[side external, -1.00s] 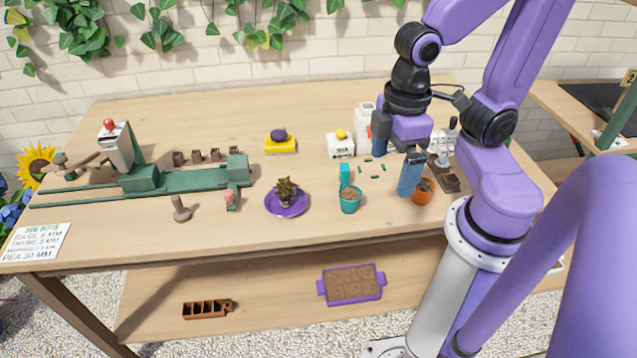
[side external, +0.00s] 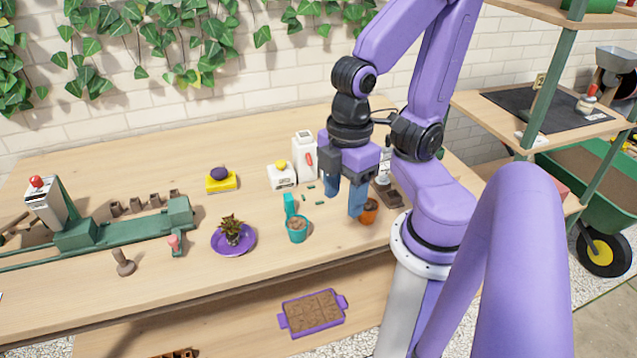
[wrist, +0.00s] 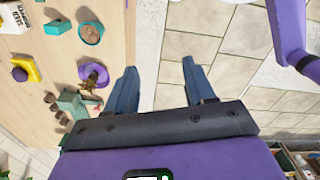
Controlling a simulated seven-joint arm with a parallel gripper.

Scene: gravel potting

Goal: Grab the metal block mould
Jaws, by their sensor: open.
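A small metal piece with a dark upright handle (side external: 383,180), most likely the block mould, stands on a dark brown tray (side external: 392,198) at the right of the bench in the side view. It is partly hidden behind my gripper and arm. My gripper (side external: 345,205) is open and empty, fingers pointing down. In the picture it is left of the metal piece, with one finger beside and partly in front of an orange pot (side external: 370,211). In the wrist view, my open fingers (wrist: 160,72) show with nothing between them, and I cannot make out the mould.
A turquoise pot (side external: 297,231), a purple plate with a plant (side external: 217,245), a white jug (side external: 304,158) and a white scale (side external: 281,177) stand left of my gripper. A green bench device (side external: 110,230) is farther left. A purple tray (side external: 284,320) lies on the lower shelf.

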